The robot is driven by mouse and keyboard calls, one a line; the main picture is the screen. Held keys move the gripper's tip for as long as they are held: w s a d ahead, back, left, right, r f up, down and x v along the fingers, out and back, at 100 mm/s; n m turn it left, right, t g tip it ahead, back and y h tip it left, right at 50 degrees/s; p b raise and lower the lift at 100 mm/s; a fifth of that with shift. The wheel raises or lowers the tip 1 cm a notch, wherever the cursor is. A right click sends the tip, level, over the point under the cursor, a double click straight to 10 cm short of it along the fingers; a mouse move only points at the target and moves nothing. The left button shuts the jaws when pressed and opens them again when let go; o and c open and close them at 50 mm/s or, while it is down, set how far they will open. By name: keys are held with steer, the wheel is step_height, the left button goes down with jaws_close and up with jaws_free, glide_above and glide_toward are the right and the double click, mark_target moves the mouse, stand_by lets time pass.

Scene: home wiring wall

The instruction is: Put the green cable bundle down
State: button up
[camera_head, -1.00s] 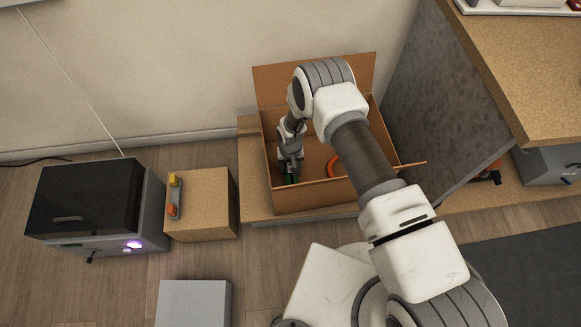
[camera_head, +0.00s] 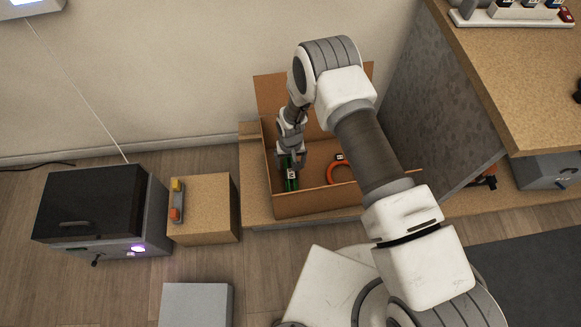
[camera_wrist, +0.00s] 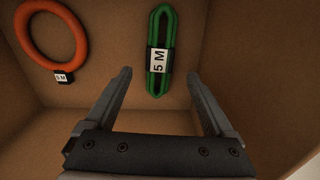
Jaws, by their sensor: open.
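The green cable bundle (camera_head: 291,181) lies in the open cardboard box (camera_head: 318,203), near its left side. In the wrist view the green bundle (camera_wrist: 161,50) shows a white "5 M" label on a black band. My gripper (camera_wrist: 160,85) is open, with its two fingers spread wide and nothing between them. The bundle lies beyond the fingertips, apart from them. In the head view my gripper (camera_head: 290,162) is inside the box, just above the bundle, partly hiding it.
An orange cable ring (camera_wrist: 51,38) lies in the same box; it also shows in the head view (camera_head: 333,174). The box walls stand close around my gripper. A wooden block (camera_head: 205,215) and a dark-topped machine (camera_head: 90,205) stand to the left.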

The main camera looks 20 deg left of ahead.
steer(key=shift+r+p, duration=0.5)
steer(key=shift+r, duration=1.7)
step_height(320, 180, up, 20)
steer(key=m+t, duration=0.1)
glide_above(291, 173)
steer(key=w+d, duration=0.5)
steer(key=w, duration=0.3)
steer(key=d+r+m+t, duration=0.1)
steer(key=d+r, duration=0.4)
steer(key=r, duration=0.3)
steer(key=d+r+m, duration=0.1)
steer(key=d+r, duration=0.4)
steer(key=r, duration=0.3)
steer(key=s+d+r+m+t, duration=0.1)
steer(key=s+d+r, duration=0.35)
steer(key=r, duration=0.25)
steer(key=s+d+r+t, duration=0.1)
steer(key=s+d+r, duration=0.3)
steer(key=d+r, duration=0.2)
steer(key=s+d+r+m, duration=0.1)
steer(key=s+d+r, duration=0.1)
steer(key=s+d, duration=0.2)
steer(key=s+d+r+t, duration=0.1)
steer(key=s+d, duration=0.3)
steer(key=s, duration=0.5)
steer(key=shift+s+r+m+t, duration=0.3)
steer(key=shift+s+r+m, duration=0.1)
steer(key=shift+r, duration=0.3)
